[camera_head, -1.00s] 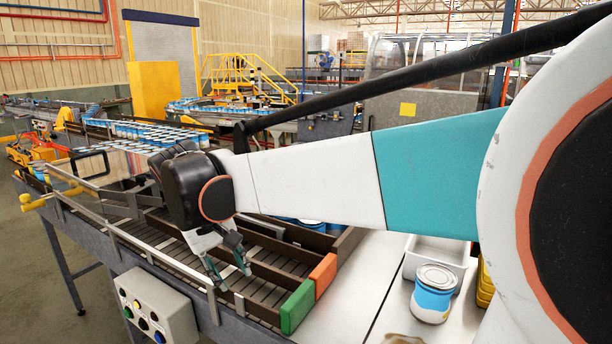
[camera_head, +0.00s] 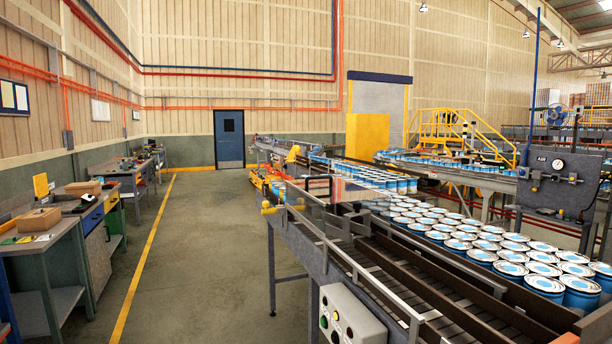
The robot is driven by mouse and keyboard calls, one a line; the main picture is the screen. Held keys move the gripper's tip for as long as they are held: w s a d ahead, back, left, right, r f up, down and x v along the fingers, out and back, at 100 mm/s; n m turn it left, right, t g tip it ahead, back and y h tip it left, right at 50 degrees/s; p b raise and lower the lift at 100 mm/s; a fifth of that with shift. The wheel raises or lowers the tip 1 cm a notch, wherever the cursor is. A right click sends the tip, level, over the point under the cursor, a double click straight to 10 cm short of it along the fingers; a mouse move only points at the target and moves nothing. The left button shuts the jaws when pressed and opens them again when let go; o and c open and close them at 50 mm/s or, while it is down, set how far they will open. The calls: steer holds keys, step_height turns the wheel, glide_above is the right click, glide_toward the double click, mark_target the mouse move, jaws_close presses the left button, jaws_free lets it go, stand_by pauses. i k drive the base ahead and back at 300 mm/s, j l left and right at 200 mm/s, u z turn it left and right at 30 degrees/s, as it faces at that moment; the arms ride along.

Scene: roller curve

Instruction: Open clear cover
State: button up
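What looks like the clear cover (camera_head: 347,190) is a see-through panel low over the near conveyor, in the middle of the head view. A black loop handle (camera_head: 319,178) stands at its left side. The panel's edges are hard to make out against the cans and rails behind it, and I cannot tell whether it is shut or raised. My gripper and arm are out of view.
Many blue-and-white cans (camera_head: 470,240) stand in rows on the conveyor at right. A control box (camera_head: 350,315) with coloured buttons hangs on its near side. Yellow knobs (camera_head: 268,208) stick out at its left end. Open floor (camera_head: 200,250) lies left, beside workbenches (camera_head: 70,240).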

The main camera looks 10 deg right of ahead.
mark_target(310, 205)
steer(key=i+j, duration=0.45)
steer(key=j, duration=0.2)
steer(key=i+j+u, duration=0.15)
steer(key=i+j, duration=0.35)
steer(key=j, duration=0.1)
